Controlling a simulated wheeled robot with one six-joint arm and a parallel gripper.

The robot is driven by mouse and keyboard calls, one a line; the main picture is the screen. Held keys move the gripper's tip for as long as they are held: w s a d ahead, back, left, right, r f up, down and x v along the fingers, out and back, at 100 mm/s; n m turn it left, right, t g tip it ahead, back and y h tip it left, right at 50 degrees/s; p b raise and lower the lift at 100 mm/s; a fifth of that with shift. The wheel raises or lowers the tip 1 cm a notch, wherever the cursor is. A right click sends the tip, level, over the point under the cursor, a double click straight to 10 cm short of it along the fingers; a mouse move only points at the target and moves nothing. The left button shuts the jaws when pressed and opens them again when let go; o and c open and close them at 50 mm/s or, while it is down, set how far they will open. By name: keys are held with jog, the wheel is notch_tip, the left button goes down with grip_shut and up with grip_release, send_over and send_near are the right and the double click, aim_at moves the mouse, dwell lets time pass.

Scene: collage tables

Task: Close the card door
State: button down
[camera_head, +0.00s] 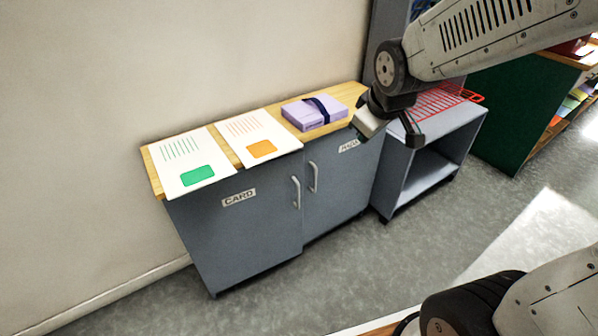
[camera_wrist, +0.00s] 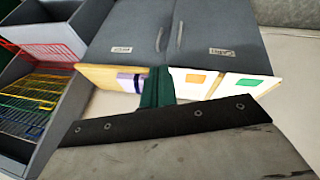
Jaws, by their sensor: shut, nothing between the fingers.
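The grey card door (camera_head: 245,235) is the left door of a low cabinet, with a CARD label (camera_head: 239,198) and a handle (camera_head: 296,192) near its right edge. It looks shut or nearly so; I cannot tell whether a small gap remains. In the wrist view the card door (camera_wrist: 225,25) is on the right. My gripper (camera_head: 359,133) is shut and empty, above the cabinet's right end in the head view and apart from the card door. Its green fingers (camera_wrist: 157,88) cross the cabinet top in the wrist view.
The other cabinet door (camera_head: 340,185) looks shut. Two sheets, one with a green patch (camera_head: 195,165) and one with orange (camera_head: 255,135), and a strapped lilac bundle (camera_head: 314,112) lie on top. A grey open unit (camera_head: 440,150) with a red rack stands right. Floor in front is clear.

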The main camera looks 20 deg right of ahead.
jog(key=w+f+n+t+y, duration=0.2)
jog(key=w+f+n+t, duration=0.5)
jog(key=w+f, duration=1)
jog(key=n+t+y, duration=0.1)
jog(key=n, duration=0.4)
send_near(298, 166)
jog(key=s+d+r, duration=0.2)
jog(key=d+r, duration=0.1)
jog(key=r, duration=0.2)
jog(key=s+f+n+t+y, duration=0.25)
jog(key=s+f+t, duration=0.2)
jog(key=f, duration=0.45)
jog(key=shift+n+g+h, duration=0.25)
jog(key=shift+n+h, duration=0.1)
jog(key=shift+h, duration=0.1)
jog(key=x, duration=0.8)
jog(key=a+x, duration=0.1)
jog(key=x, duration=0.4)
jog(key=shift+r, duration=0.2)
jog(key=shift+a, duration=0.1)
